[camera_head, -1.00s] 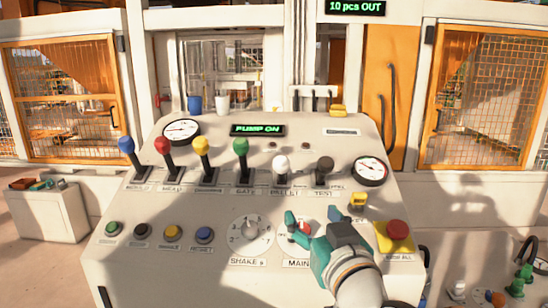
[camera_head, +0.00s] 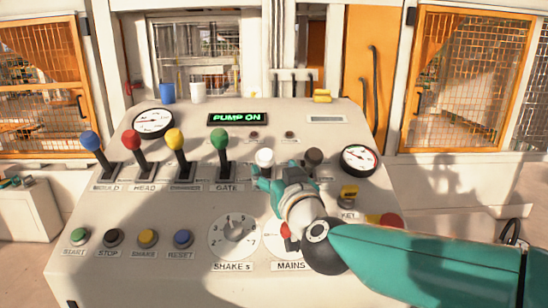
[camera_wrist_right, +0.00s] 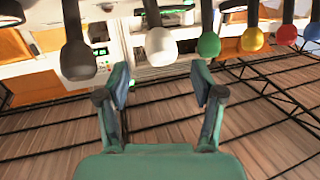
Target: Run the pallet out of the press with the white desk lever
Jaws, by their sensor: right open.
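The white lever (camera_head: 265,157) stands upright on the sloped desk (camera_head: 330,215), between the green lever (camera_head: 219,140) and the dark grey lever (camera_head: 314,157). My right gripper (camera_head: 274,172) is open and empty just in front of the white lever, apart from it as far as I can tell. In the right wrist view the white knob (camera_wrist_right: 161,46) shows beyond the gap between the open fingers (camera_wrist_right: 160,90). The lever's lower part is hidden by the gripper in the head view. The press (camera_head: 195,60) stands behind the desk; I cannot make out a pallet. My left gripper is out of view.
Yellow (camera_head: 175,140), red (camera_head: 131,140) and blue (camera_head: 91,142) levers stand further left. The red stop button (camera_head: 392,220) is partly hidden by my right arm. The display (camera_head: 237,119) reads PUMP ON. A shake dial (camera_head: 234,236) and push buttons line the front.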

